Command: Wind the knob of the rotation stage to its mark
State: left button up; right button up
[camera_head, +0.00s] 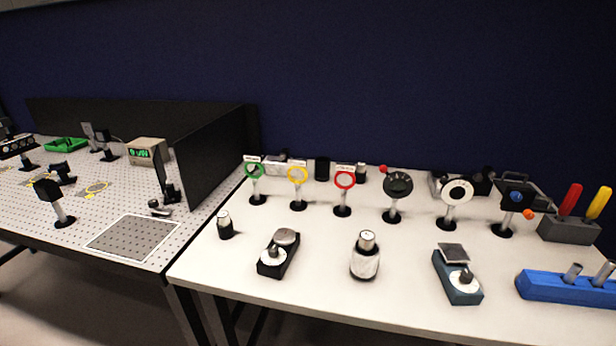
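Two small stages with knobs lie at the front of the white table. One has a black body with a round grey top (286,236) and a knob over a white dial (272,256) at its near end. The other has a blue-grey body (455,283) with a square dark top (453,252) and a knob on a white dial (465,277). The round-topped one looks like the rotation stage (291,257), but no label shows. The marks on the dials are too small to read. Neither gripper is in view.
Behind stand post-mounted green (254,170), yellow (298,174) and red (345,179) rings, a black disc (397,185) and a white disc (458,191). A silver-topped cylinder (365,258) stands between the stages. A blue rack (548,286) is at right. Bare tabletop surrounds the stages.

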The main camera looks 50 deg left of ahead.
aim_at(272, 252)
jog(key=u, duration=1.8)
